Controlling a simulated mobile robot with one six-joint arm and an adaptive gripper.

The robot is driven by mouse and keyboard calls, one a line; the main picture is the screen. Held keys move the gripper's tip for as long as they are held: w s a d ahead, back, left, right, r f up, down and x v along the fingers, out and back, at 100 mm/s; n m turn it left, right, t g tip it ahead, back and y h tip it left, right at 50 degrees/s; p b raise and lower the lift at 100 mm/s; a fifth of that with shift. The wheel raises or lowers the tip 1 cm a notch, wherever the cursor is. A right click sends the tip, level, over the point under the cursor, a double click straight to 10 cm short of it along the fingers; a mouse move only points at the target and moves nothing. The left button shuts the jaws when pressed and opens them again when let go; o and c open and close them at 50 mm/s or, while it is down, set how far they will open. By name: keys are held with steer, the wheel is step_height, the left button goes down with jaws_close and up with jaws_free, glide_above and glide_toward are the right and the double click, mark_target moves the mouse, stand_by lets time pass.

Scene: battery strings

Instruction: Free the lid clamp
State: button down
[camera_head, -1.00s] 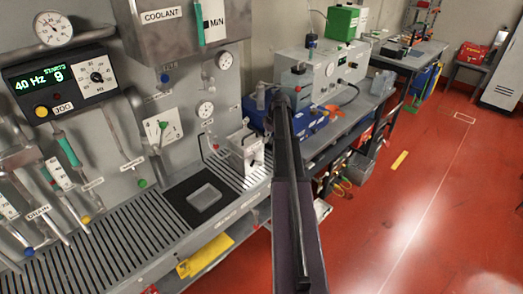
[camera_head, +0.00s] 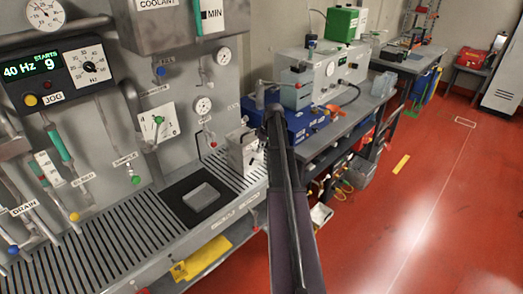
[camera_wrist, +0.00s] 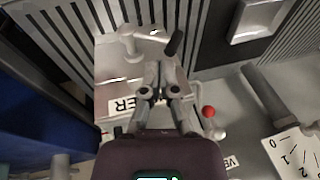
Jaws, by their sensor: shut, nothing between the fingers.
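A pale box with a label ending in "ER" (camera_wrist: 122,103) stands on the slatted bench; it also shows in the head view (camera_head: 243,155), partly behind my arm. On its top is a pale bar clamp with a dark handle (camera_wrist: 173,42), which I take to be the lid clamp. My gripper (camera_wrist: 161,68) is shut and empty. In the wrist view its tips overlap the box top, just below the clamp bar; I cannot tell whether they touch it. In the head view my gripper is hidden or not clear.
A red-knobbed lever (camera_wrist: 209,112) and a scale plate (camera_wrist: 293,152) lie to the right in the wrist view. A shallow grey tray (camera_head: 201,197) sits on a black mat. Blue cases (camera_head: 300,122) stand behind my arm.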

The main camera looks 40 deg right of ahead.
mark_target(255, 162)
steer(key=shift+b+x, duration=2.9)
steer(key=shift+x, duration=0.45)
steer(key=shift+s+d+f, duration=0.15)
